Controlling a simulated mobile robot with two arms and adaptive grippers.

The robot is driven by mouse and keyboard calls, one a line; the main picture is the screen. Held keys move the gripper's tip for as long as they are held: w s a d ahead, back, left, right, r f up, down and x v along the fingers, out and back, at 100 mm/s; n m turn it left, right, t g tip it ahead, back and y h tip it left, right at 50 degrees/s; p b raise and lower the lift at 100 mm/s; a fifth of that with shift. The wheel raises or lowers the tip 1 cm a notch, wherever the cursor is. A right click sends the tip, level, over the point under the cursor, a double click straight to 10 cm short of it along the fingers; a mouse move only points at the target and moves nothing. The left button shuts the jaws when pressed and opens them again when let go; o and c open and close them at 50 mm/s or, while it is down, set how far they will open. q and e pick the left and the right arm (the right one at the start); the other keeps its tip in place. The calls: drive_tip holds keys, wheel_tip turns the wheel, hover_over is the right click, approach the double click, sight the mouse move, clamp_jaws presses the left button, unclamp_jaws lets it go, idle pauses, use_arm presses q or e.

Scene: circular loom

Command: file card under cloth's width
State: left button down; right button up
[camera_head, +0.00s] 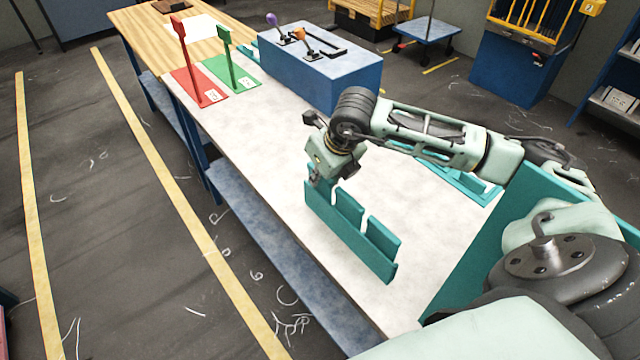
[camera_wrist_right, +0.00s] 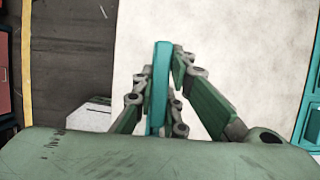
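A teal notched piece (camera_head: 347,232), a long plate with several upright panels, is over the front part of the pale table. My right gripper (camera_head: 318,178) is at its far left end, pointing down. In the right wrist view the teal piece (camera_wrist_right: 160,85) shows as a narrow upright strip between the fingers of my right gripper (camera_wrist_right: 162,75), which look closed against both its sides. I cannot tell whether it rests on the table or hangs just above. I cannot pick out a separate card or a cloth with certainty. My left gripper is not in view.
A red stand (camera_head: 186,84) and a green stand (camera_head: 232,72) with white labels stand at the table's far left. A teal tray (camera_head: 470,188) lies partly behind my right arm. The middle tabletop is clear.

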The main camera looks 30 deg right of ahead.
clamp_jaws()
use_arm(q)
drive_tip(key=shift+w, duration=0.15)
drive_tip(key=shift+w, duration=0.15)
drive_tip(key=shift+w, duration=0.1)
use_arm(e)
drive_tip(key=shift+r, duration=0.15)
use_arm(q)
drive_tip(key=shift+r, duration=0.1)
use_arm(e)
drive_tip(key=shift+r, duration=0.1)
drive_tip(key=shift+r, duration=0.35)
drive_tip(key=shift+r, duration=0.1)
